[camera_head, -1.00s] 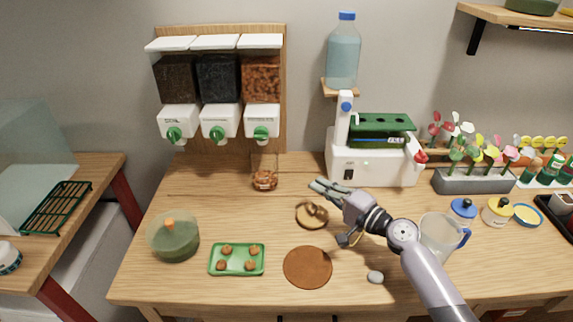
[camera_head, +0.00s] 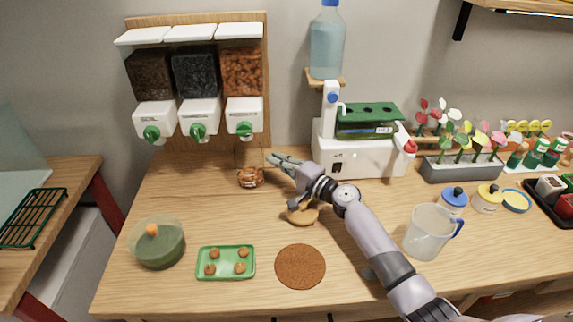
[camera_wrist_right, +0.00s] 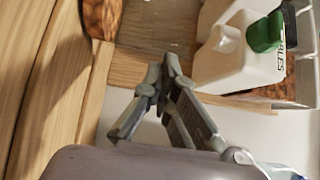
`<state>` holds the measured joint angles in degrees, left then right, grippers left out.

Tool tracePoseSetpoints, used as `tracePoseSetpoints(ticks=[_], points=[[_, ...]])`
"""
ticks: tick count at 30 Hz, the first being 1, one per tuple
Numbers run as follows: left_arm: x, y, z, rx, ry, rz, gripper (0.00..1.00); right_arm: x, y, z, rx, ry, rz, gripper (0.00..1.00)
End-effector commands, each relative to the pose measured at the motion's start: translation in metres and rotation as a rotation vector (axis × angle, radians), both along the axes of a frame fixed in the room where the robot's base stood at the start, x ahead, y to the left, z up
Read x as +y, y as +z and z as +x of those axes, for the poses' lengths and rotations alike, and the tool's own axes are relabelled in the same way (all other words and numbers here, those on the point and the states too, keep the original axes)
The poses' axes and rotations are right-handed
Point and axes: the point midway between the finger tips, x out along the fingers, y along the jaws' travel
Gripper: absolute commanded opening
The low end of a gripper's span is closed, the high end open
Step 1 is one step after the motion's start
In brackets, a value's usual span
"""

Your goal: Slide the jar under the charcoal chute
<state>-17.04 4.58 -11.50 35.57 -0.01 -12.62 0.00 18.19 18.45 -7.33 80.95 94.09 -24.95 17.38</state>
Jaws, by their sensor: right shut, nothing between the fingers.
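The jar (camera_head: 250,177) is clear glass with reddish-brown pieces in its bottom. It stands on the table below the right-hand dispenser, which holds orange-brown pieces. The charcoal chute (camera_head: 198,131) is the middle white spout with a green knob, under a black-filled hopper, left of the jar. My right gripper (camera_head: 272,158) is shut and empty, its fingertips just right of the jar; I cannot tell if they touch it. In the right wrist view the closed fingers (camera_wrist_right: 165,72) point toward the clear jar wall (camera_wrist_right: 157,28), beside a white spout with a green knob (camera_wrist_right: 265,32). My left gripper is out of view.
A white machine (camera_head: 355,155) stands right of my gripper. A round wooden dish (camera_head: 302,214) is partly under my right arm. A green tray (camera_head: 226,262), a brown round mat (camera_head: 300,266) and a green bowl (camera_head: 158,245) lie in front. The table left of the jar is clear.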

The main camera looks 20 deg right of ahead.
Motion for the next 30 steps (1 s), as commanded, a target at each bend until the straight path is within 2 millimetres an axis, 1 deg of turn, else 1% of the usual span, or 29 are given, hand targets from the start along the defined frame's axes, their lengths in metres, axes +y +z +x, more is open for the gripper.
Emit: tracePoseSetpoints(ticks=[1, 4, 10, 13, 14, 17, 21, 24, 27, 30], points=[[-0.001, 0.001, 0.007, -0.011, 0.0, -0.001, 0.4, 0.001, 0.001, 0.002, -0.001, 0.0, 0.0, 0.0], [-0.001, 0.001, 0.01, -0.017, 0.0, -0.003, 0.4, 0.001, 0.0, 0.002, 0.0, 0.0, 0.0, 0.0], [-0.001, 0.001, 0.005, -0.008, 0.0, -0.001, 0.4, 0.001, 0.0, 0.002, 0.0, 0.001, 0.0, 0.0], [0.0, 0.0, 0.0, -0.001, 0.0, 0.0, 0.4, 0.007, 0.0, 0.004, 0.0, 0.001, 0.0, 0.0], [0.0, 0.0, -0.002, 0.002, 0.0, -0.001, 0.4, 0.012, 0.0, 0.005, 0.0, 0.002, 0.002, 0.0], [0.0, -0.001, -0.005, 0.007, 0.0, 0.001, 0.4, 0.034, 0.0, 0.011, 0.0, 0.004, 0.004, 0.0], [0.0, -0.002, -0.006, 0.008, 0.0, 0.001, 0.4, 0.072, 0.0, 0.023, 0.0, 0.003, 0.004, 0.0], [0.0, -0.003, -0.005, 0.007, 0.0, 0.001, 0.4, 0.094, 0.0, 0.03, 0.001, 0.003, 0.003, 0.0], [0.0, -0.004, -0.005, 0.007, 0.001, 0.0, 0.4, 0.108, -0.001, 0.034, 0.001, 0.001, 0.002, 0.0], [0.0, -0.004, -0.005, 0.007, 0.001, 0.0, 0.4, 0.115, -0.001, 0.036, 0.001, 0.001, 0.0, 0.0]])
